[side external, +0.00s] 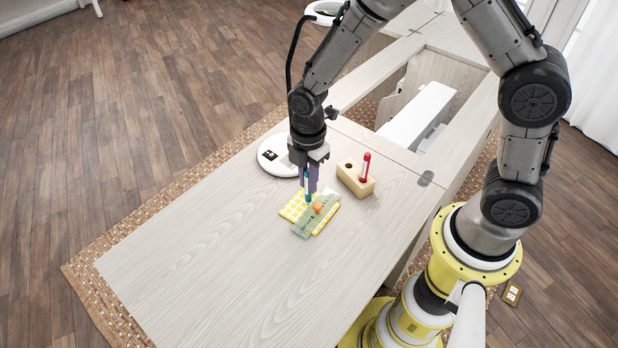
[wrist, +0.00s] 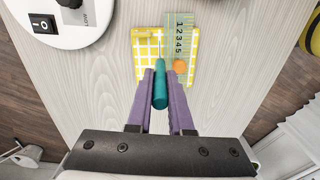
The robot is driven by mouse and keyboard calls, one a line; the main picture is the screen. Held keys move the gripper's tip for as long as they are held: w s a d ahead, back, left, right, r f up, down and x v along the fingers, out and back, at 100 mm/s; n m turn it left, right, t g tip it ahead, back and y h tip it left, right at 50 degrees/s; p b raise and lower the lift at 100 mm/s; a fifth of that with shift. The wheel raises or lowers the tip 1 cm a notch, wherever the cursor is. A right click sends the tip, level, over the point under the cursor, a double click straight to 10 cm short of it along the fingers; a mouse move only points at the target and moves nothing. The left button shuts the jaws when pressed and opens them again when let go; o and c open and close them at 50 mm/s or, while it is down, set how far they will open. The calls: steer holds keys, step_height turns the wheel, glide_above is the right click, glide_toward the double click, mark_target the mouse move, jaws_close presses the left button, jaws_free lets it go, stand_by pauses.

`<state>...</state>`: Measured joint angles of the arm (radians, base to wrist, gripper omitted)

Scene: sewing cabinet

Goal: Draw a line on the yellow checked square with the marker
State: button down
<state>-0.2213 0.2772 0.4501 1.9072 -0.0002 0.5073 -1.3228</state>
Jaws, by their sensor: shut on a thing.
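The yellow checked square (side external: 293,207) lies flat on the pale wood top, and it also shows ahead of the fingers in the wrist view (wrist: 145,50). A translucent green ruler (side external: 305,229) with printed numbers (wrist: 179,28) lies over its right part. My gripper (side external: 308,184) is above the square, with purple fingers (wrist: 161,95) shut on a teal marker (wrist: 160,85). The marker points down at the square, beside the ruler's edge. I cannot tell whether its tip touches the square. An orange round piece (wrist: 180,66) sits on the ruler.
A wooden block (side external: 352,180) with an empty hole holds an upright red marker (side external: 365,167) to the right. A white round base with a black switch (wrist: 42,23) stands behind the square. The cabinet opening holds a white body (side external: 415,115). The front tabletop (side external: 200,260) is clear.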

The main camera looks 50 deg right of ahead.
steer(key=shift+s+a, duration=0.15)
steer(key=shift+a, duration=1.85)
stand_by(2.0)
steer(key=shift+r, duration=0.25)
steer(key=shift+f, duration=0.25)
stand_by(1.2)
steer(key=shift+d, duration=1.15)
stand_by(1.2)
